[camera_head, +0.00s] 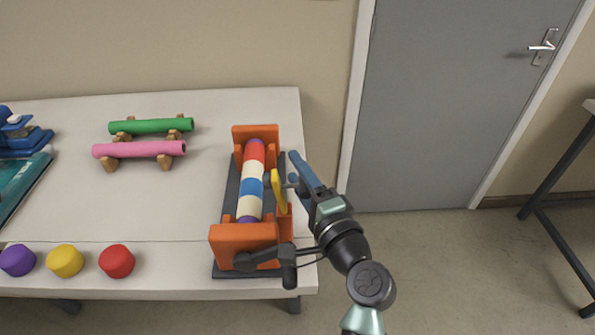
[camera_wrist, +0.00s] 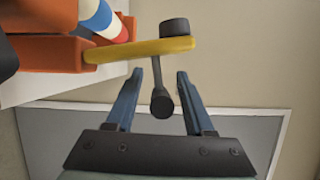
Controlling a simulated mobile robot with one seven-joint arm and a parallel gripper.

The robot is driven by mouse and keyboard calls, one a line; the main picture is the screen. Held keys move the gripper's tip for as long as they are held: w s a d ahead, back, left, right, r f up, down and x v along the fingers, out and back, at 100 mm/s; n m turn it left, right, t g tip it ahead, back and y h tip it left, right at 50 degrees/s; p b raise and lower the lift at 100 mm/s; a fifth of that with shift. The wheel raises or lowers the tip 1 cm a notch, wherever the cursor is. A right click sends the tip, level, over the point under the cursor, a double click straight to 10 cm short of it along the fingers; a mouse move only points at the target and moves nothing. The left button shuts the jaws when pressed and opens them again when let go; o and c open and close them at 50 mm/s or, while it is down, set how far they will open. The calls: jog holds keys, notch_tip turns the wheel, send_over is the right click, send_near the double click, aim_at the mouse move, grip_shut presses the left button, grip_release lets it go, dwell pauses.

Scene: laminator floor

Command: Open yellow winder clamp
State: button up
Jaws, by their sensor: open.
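The winder (camera_head: 245,234) is an orange frame on a dark base at the table's right end. It holds a roll (camera_head: 251,185) with red, white and blue bands and purple ends. The yellow clamp (camera_head: 279,191) is an arm on the winder's right side, and it also shows in the wrist view (camera_wrist: 140,50). A dark handle with a round knob (camera_wrist: 161,103) hangs from the clamp's end. My gripper (camera_wrist: 156,75) is open, with its two blue fingers on either side of the handle. I see no finger closed on the handle.
A dark crank (camera_head: 288,263) sticks out at the winder's front right. Green (camera_head: 151,126) and pink (camera_head: 139,149) rolls lie on wooden cradles. Purple, yellow (camera_head: 65,261) and red caps line the table's front edge. A grey door (camera_head: 450,100) stands behind, with open floor at right.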

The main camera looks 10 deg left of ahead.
jog(key=b+v, duration=0.1)
jog(key=v, duration=1.1)
jog(key=shift+s+d, duration=0.2)
jog(key=shift+s, duration=0.05)
jog(key=shift+r, duration=0.1)
jog(key=w+r+n+t+h+p, duration=0.2)
jog(key=r+n+t+h+p, duration=0.15)
jog(key=r, duration=1.05)
jog(key=w+r+n+t+h+p, duration=0.2)
jog(key=r+n+p, duration=0.15)
jog(key=r, duration=1.15)
jog(key=s+d+r+n+t+h+p, duration=0.1)
jog(key=s+r+t+h, duration=0.2)
jog(key=r, duration=0.8)
jog(key=s+d+r+n+t+h+p, duration=0.1)
jog(key=s+r+n+t+h, duration=0.1)
jog(key=s+r, duration=0.6)
notch_tip(320, 180, up, 4)
jog(key=t+h, duration=0.1)
jog(key=t, duration=0.1)
jog(key=shift+f+n+t+p, duration=0.2)
jog(key=shift+n+t+p, duration=0.1)
jog(key=shift+t+p, duration=0.1)
jog(key=shift+w+d, duration=0.1)
jog(key=shift+d, duration=0.05)
